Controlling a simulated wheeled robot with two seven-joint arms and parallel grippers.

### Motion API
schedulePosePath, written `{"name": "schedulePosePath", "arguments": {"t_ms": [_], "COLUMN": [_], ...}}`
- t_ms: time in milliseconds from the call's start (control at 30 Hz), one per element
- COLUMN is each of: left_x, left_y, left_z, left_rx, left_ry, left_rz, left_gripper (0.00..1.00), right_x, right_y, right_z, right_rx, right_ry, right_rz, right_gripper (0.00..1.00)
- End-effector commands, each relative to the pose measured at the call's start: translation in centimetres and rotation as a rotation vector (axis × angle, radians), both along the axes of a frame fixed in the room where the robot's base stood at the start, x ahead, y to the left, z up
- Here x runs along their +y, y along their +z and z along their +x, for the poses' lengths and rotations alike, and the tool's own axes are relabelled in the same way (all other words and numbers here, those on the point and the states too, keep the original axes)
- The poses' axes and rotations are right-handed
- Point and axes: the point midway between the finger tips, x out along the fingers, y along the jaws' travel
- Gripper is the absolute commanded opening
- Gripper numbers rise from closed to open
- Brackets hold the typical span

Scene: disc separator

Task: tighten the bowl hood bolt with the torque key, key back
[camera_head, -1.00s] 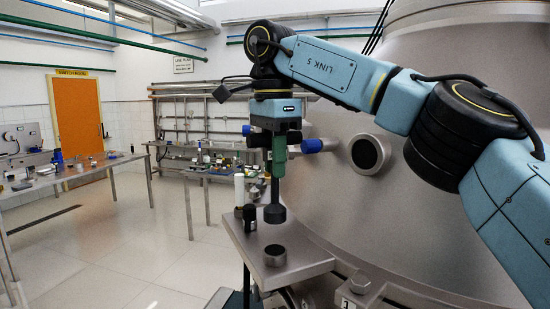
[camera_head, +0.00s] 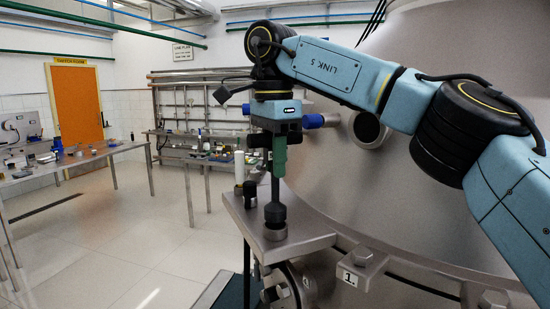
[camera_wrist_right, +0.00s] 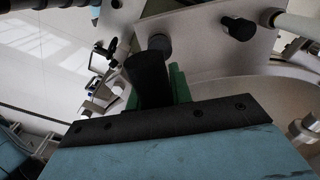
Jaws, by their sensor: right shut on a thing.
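My right gripper (camera_head: 272,165) is shut on the dark torque key (camera_head: 275,192), which hangs upright below it. The key's wide dark lower end (camera_head: 275,213) is at the round metal holder (camera_head: 275,233) on the steel shelf, touching it or sunk in its mouth; I cannot tell how deep. In the right wrist view the key (camera_wrist_right: 148,78) sits between green parts of the gripper. Bolt-like fittings (camera_head: 363,256) show on the machine rim near a "1." label, but I cannot tell which is the bowl hood bolt. My left gripper is not in view.
The large grey machine body (camera_head: 340,190) stands close on the right. Cluttered tables (camera_head: 75,168) stand at the left, with open floor between.

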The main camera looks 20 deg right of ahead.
Motion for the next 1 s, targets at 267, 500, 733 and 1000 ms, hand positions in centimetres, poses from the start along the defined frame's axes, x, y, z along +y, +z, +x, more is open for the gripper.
{"name": "schedulePosePath", "arguments": {"t_ms": [267,500,733,1000], "left_x": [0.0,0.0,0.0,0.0], "left_y": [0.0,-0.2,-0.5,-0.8], "left_z": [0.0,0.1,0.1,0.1], "left_rx": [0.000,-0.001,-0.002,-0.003], "left_ry": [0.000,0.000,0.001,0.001], "left_rz": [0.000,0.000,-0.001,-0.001], "left_gripper": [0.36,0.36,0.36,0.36], "right_x": [0.0,0.0,0.0,0.0], "right_y": [0.0,-0.5,-1.1,-1.7], "right_z": [0.0,0.0,0.0,0.0], "right_rx": [-0.001,-0.001,0.000,0.000], "right_ry": [0.000,0.001,0.001,0.000], "right_rz": [0.001,0.000,0.000,0.000], "right_gripper": [0.00,0.00,0.00,0.00]}}
